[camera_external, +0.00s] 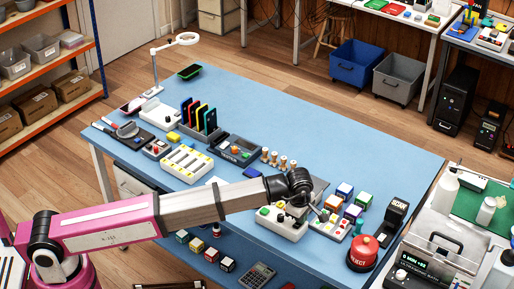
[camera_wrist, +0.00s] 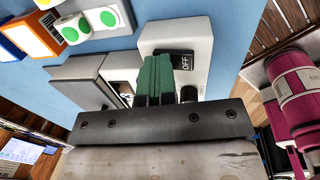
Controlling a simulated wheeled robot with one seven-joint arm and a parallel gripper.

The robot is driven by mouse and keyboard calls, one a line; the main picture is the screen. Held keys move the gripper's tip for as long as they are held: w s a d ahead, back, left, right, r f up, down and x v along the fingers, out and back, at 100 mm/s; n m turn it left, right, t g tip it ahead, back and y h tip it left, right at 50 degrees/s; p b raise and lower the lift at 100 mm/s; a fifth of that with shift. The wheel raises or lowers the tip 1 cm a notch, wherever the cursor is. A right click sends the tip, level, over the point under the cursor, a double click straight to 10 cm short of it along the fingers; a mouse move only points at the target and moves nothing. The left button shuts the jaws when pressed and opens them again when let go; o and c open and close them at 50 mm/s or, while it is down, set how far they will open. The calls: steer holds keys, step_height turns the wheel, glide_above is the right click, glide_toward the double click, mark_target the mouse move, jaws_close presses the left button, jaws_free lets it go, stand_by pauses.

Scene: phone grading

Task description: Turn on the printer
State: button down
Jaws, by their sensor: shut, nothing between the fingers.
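A white device (camera_wrist: 200,38) in the wrist view carries a black rocker switch (camera_wrist: 182,58) with the word OFF on it. It may be the printer; no name shows on it. My gripper (camera_wrist: 155,62) has its green fingers together and empty, their tips just beside the switch. Whether they touch it I cannot tell. A round black knob (camera_wrist: 188,93) shows right of the fingers.
Coloured cubes (camera_external: 345,190) and a white button panel (camera_external: 330,228) stand close to my gripper. A red REJECT button (camera_external: 363,250) and a black SCAN stand (camera_external: 395,214) are to the right. The blue table (camera_external: 330,130) is clear at the back.

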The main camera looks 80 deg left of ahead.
mark_target(296, 225)
steer(key=shift+s+f, duration=0.1)
steer(key=shift+s+d+r, duration=0.2)
steer(key=shift+s+d, duration=0.3)
steer(key=shift+d, duration=0.05)
steer(key=shift+r, duration=0.1)
step_height(296, 225, up, 14)
steer(key=s+d, duration=0.1)
steer(key=shift+s+d, duration=0.15)
steer(key=shift+d, duration=0.05)
stand_by(0.4)
steer(key=shift+a, duration=0.1)
steer(key=shift+w+a, duration=0.45)
steer(key=shift+f, duration=0.25)
